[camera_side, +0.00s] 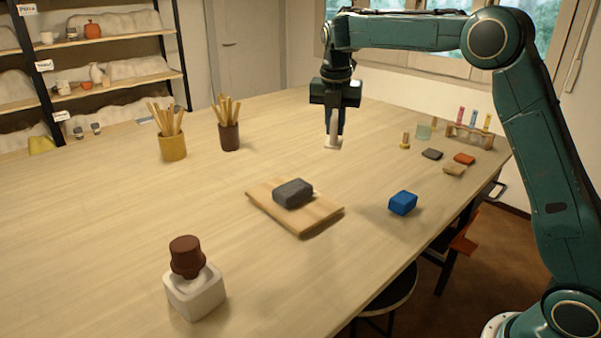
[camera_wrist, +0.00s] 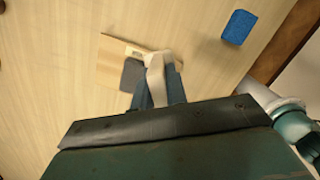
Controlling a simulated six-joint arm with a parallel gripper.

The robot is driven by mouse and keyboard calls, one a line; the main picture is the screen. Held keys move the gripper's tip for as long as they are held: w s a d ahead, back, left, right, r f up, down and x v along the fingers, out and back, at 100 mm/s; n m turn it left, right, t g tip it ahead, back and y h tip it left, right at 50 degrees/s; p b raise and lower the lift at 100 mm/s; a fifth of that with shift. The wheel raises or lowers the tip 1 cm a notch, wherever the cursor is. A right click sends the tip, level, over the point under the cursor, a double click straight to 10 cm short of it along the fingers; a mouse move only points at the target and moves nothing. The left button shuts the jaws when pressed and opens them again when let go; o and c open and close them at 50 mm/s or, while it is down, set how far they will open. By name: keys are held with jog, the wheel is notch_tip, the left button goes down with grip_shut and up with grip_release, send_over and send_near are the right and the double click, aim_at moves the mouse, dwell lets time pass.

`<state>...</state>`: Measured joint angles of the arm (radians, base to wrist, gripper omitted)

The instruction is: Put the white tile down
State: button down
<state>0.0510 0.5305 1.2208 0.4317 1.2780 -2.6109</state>
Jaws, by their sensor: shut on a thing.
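The white tile (camera_side: 333,142) is at the lower end of my gripper (camera_side: 335,128) in the side view, over the far middle part of the table. My gripper is shut on the white tile. In the wrist view the pale tile (camera_wrist: 155,75) shows between the blue-grey fingers of my gripper (camera_wrist: 160,82). From these views I cannot tell whether the tile's lower edge touches the table (camera_side: 110,225) or hangs just above it.
A wooden board (camera_side: 310,222) with a dark grey block (camera_side: 292,193) lies nearer the camera. A blue block (camera_side: 403,202) is right of it. Two pots of sticks (camera_side: 172,147) (camera_side: 229,136) stand left. Small tiles (camera_side: 464,158) and a tube rack (camera_side: 470,135) are right.

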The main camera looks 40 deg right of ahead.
jog(key=s+a+r+n, duration=0.1)
jog(key=s+a+n, duration=0.1)
jog(key=a, duration=0.6)
jog(key=s+a+r+n, duration=0.1)
jog(key=s+a, duration=0.3)
jog(key=a, duration=0.4)
jog(key=s+a+r+n+y, duration=0.1)
jog(key=s+a+r+n, duration=0.1)
jog(key=a, duration=0.7)
jog(key=shift+s+n+t, duration=0.3)
jog(key=shift+s+n, duration=0.2)
jog(key=shift+n, duration=0.5)
jog(key=shift+f, duration=0.1)
notch_tip(320, 180, down, 20)
jog(key=shift+r, duration=0.1)
jog(key=c, duration=1.4)
grip_release()
